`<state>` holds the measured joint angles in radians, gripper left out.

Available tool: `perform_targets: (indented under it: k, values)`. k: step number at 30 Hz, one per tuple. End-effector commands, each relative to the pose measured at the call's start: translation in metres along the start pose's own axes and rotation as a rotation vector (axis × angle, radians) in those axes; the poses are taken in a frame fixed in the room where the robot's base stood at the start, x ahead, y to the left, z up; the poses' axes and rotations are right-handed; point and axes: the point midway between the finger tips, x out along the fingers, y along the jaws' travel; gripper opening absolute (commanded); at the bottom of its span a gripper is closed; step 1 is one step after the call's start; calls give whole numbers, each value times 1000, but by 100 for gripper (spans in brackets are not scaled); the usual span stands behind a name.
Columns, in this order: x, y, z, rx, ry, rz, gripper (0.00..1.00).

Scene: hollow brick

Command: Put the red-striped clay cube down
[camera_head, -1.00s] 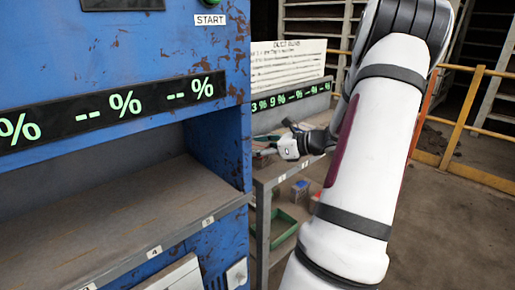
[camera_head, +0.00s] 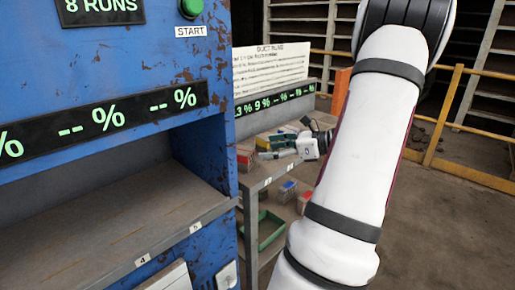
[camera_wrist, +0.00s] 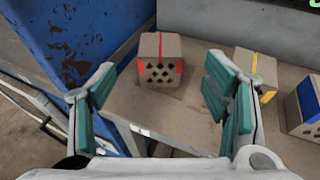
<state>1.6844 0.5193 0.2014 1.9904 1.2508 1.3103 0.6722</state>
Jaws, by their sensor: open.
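The red-striped clay cube (camera_wrist: 159,60) stands on the grey bench (camera_wrist: 180,108) in the wrist view. It has a red stripe over its top, red marks on its front and a grid of dark holes. My gripper (camera_wrist: 160,78) is open, with its green-padded fingers apart. The cube shows between and beyond the fingertips, and nothing is held. In the head view, my gripper (camera_head: 315,143) is over the bench, small and partly hidden by my arm. I cannot tell the cube for sure there.
A yellow-striped cube (camera_wrist: 254,72) and a blue-striped cube (camera_wrist: 305,103) stand to the right on the bench. The blue machine (camera_wrist: 85,40) rises close on the left. In the head view, a green tray (camera_head: 268,230) is on the lower shelf. A yellow rail (camera_head: 440,130) runs behind.

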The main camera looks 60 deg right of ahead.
Motion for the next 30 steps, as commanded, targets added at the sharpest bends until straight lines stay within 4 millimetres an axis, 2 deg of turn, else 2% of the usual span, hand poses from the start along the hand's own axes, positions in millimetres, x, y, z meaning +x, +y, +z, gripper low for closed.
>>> perform_targets:
  k: [3, 7, 30]
  values:
    - [-14, 0, 1, 0, 0, -2, 70]
    - [-21, 0, 0, 0, 1, -1, 70]
    - [-22, 0, 0, 1, 0, -1, 70]
